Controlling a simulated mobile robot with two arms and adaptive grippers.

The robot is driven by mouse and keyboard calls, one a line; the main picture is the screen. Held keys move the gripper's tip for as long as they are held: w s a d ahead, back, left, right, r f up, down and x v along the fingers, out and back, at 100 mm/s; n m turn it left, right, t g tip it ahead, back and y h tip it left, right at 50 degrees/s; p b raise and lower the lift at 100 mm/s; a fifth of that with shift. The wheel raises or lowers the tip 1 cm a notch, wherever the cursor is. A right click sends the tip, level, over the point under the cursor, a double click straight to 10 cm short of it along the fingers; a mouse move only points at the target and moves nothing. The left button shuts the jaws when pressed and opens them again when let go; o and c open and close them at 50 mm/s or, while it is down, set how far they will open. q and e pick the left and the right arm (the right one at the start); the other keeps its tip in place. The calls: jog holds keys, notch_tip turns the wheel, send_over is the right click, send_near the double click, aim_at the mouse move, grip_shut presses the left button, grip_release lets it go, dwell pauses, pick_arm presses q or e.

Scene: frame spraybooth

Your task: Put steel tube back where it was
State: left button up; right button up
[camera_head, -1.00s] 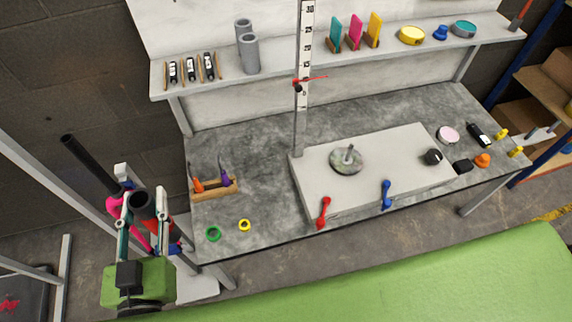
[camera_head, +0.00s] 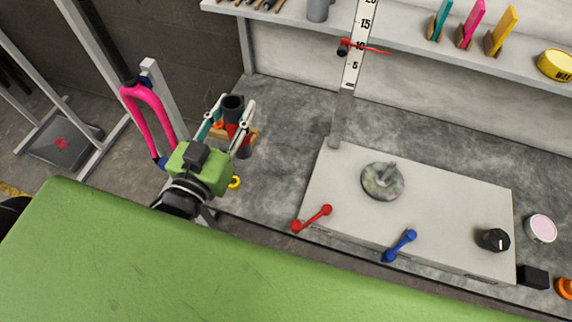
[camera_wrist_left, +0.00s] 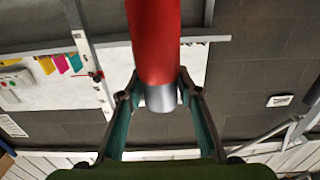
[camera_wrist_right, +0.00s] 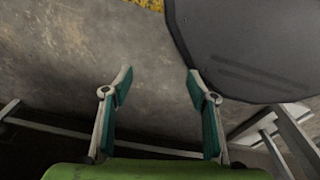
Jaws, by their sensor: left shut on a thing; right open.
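My left gripper (camera_head: 231,112) is shut on a tube, in the head view at the left end of the bench. In the left wrist view the held tube (camera_wrist_left: 155,40) is red with a bare metallic end between the fingers (camera_wrist_left: 158,88). I cannot tell for certain that this is the steel tube. A grey cylinder (camera_head: 318,10) on the shelf is cut off by the picture's top edge. My right gripper (camera_wrist_right: 160,75) is open and empty in the right wrist view.
A pink fork (camera_head: 150,115) stands left of my left gripper. The grey bench (camera_head: 275,135) carries a pale plate (camera_head: 335,190) with red (camera_head: 311,220) and blue (camera_head: 400,246) handles. A ruler post (camera_head: 350,75) rises behind it. A green surface (camera_head: 200,270) fills the foreground.

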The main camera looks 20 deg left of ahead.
pick_arm(q)
jog(key=w+a+f+b, duration=0.2)
jog(key=w+f+b, duration=0.2)
jog(key=f+b, duration=0.45)
pick_arm(e)
jog(key=w+f, duration=0.4)
jog(key=w, duration=0.2)
pick_arm(q)
jog(key=w+d+f+b, duration=0.7)
jog(key=w+f, duration=0.4)
jog(key=f, duration=0.2)
jog(key=shift+w+d+h, duration=0.3)
jog(key=shift+w+d, duration=0.05)
jog(key=shift+w, duration=0.05)
pick_arm(e)
jog(key=w+r, duration=0.1)
jog(key=r, duration=0.7)
jog(key=w+a+r+t, duration=0.1)
jog(key=w+r, duration=0.1)
jog(key=r, duration=0.7)
jog(key=shift+w+t, duration=0.3)
jog(key=shift+r, duration=0.1)
pick_arm(q)
jog(key=o, duration=1.2)
jog(key=shift+f, duration=0.2)
jog(key=shift+o, duration=0.8)
pick_arm(e)
jog(key=shift+r, duration=0.1)
pick_arm(q)
jog(key=shift+r, duration=0.15)
